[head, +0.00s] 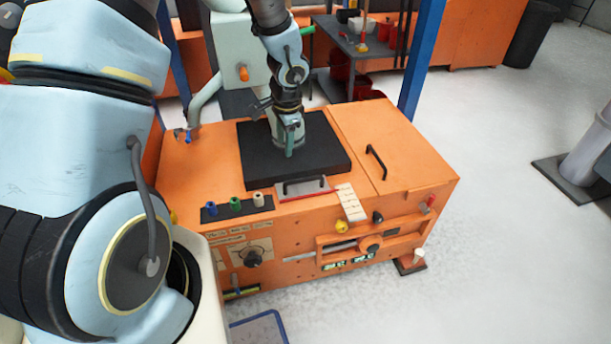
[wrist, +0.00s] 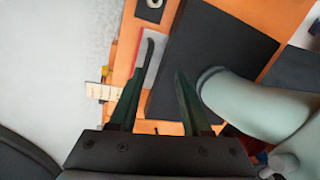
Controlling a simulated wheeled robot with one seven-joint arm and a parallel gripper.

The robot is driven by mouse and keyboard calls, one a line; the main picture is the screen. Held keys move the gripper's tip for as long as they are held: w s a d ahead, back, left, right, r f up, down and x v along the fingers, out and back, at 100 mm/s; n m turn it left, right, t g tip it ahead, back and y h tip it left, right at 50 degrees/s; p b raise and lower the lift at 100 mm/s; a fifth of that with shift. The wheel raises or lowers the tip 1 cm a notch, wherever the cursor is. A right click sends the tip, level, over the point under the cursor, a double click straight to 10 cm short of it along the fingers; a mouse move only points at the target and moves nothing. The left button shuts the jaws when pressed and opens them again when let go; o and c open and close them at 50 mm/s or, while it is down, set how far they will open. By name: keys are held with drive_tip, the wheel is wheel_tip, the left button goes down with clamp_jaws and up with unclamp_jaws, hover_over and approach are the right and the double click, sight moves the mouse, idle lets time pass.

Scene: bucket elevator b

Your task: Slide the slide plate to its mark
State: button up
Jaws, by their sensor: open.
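A small pale grey plate (head: 318,185) with a dark handle (head: 303,185) lies at the front edge of the black pad (head: 255,178) on the orange machine. I take it to be the slide plate. A red strip runs along its front edge; I cannot tell whether this is the mark. My gripper (head: 289,152) is over the black pad, behind the plate. In the wrist view, my gripper (wrist: 165,57) is open and empty, its dark fingers apart. The plate (wrist: 152,62) shows there partly behind the left finger, and the black pad (wrist: 205,55) lies to its right.
A thick grey-green column (wrist: 255,105) stands over the pad, close beside my gripper. The orange machine (head: 395,150) has a second black handle (head: 376,162) at right and several knobs in front. A blue post (head: 420,60) rises behind.

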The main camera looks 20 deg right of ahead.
sight(305, 179)
drive_tip(key=s+d+f+m, duration=0.2)
drive_tip(key=d+f+m, duration=0.15)
drive_tip(key=d, duration=0.25)
drive_tip(key=shift+n, duration=0.35)
drive_tip(key=f, duration=0.3)
drive_tip(key=w+f, duration=0.1)
drive_tip(key=f, duration=0.3)
drive_tip(key=w+f, duration=0.1)
drive_tip(key=f, duration=0.3)
drive_tip(key=shift+w+a+f, duration=0.1)
drive_tip(key=shift+w, duration=0.05)
clamp_jaws()
idle(0.4)
